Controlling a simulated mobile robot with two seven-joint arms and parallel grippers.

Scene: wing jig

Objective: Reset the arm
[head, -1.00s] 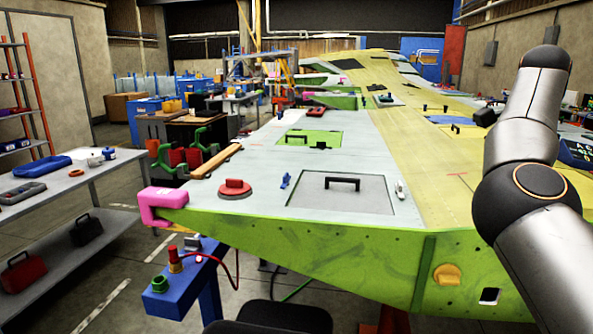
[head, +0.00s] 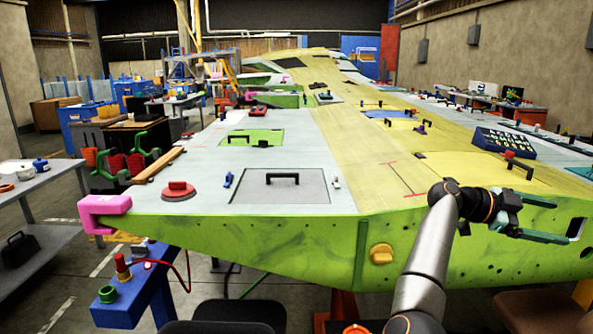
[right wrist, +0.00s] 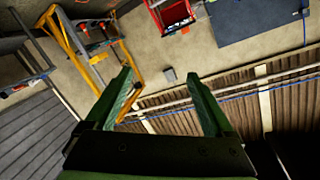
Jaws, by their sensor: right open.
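My right arm comes up from the bottom right of the head view. It bends at the wrist, and my right gripper (head: 553,218) points to the right, in front of the green front edge of the wing. Its two green fingers are apart with nothing between them. In the right wrist view the open fingers (right wrist: 166,95) face the wall and ceiling area, with no object between them. My left gripper is not in view.
The large wing (head: 372,165) fills the middle, with a grey handled panel (head: 283,189) and a red round tool (head: 178,190). A pink clamp (head: 100,212) grips its left corner. A blue stand (head: 130,310) is below. A grey table (head: 60,178) stands left.

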